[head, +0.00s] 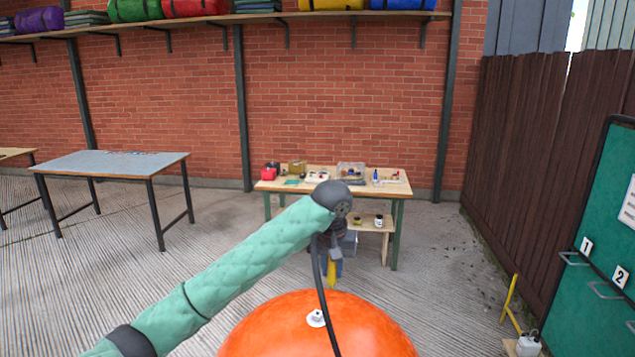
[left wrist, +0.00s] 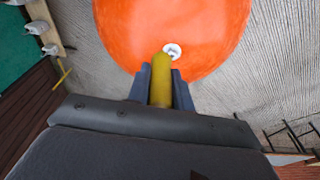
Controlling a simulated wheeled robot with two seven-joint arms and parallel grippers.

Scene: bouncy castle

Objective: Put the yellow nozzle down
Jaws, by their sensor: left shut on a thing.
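The yellow nozzle (left wrist: 161,80) is held between the two fingers of my left gripper (left wrist: 160,84) in the left wrist view. In the head view the nozzle (head: 331,273) shows as a yellow strip below my left gripper (head: 328,262), partly hidden by the wrist and a black hose. An orange round inflatable (head: 270,335) with a white valve (head: 316,318) fills the bottom of the head view. In the left wrist view the nozzle's tip appears close to the valve (left wrist: 172,51); I cannot tell whether they touch. My right gripper is not in view.
A wooden workbench (head: 388,188) with small items stands against the brick wall. A grey-topped table (head: 110,164) is at the left. A green board (head: 600,240) with numbered hooks and a yellow stand (head: 510,297) are at the right. Open floor lies between.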

